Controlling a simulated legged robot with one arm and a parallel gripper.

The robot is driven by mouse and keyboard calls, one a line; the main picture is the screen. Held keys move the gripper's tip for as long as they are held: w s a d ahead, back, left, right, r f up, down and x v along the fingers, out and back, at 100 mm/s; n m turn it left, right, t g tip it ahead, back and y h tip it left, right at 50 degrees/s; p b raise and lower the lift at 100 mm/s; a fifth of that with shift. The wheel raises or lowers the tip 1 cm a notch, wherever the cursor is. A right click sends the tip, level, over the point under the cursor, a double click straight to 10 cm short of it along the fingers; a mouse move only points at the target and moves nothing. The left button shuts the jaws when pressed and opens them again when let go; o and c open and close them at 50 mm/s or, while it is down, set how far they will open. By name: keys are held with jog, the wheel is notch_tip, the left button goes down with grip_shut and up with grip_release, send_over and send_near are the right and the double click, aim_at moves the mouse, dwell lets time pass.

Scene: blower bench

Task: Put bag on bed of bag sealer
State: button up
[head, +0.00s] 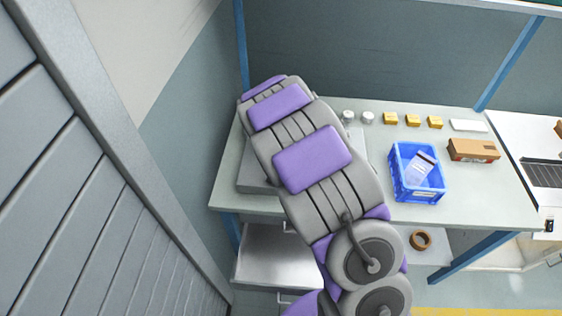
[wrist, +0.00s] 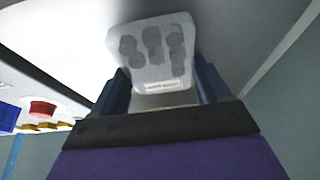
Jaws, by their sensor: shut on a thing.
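My gripper (wrist: 161,84) is shut on a clear plastic bag (wrist: 153,48) with several dark grey pieces inside and a small white label at its near edge. The bag sticks out beyond the two dark blue fingers. In the head view my arm hides the gripper and the held bag. A grey box-like body (head: 257,178), perhaps the bag sealer, stands at the left end of the bench, largely covered by my arm. The sealer's bed cannot be made out.
On the bench (head: 480,205) stand a blue crate (head: 419,199) with another bag (head: 417,172) inside, a brown carton (head: 473,151) and several small yellow boxes (head: 412,120). A tape roll (head: 421,240) lies on a lower surface. A grey slatted wall (head: 90,200) is at the left.

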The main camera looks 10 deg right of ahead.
jog(key=o, duration=1.1)
jog(key=shift+r, duration=0.1)
jog(key=p+v, duration=0.3)
jog(key=v, duration=0.8)
jog(key=s+r+n+g, duration=0.1)
jog(key=s+r, duration=0.3)
jog(key=s, duration=0.8)
jog(key=s+d+r+n+g+y, duration=0.1)
jog(key=s+r+g, duration=0.2)
jog(key=s, duration=1)
jog(key=s+r+n+g, duration=0.1)
jog(key=s+r, duration=0.5)
jog(key=s, duration=0.7)
jog(key=shift+s+d+r+n+g, duration=0.1)
jog(key=shift+d+r+n+g, duration=0.15)
jog(key=shift+g, duration=0.25)
jog(key=shift+a, duration=0.1)
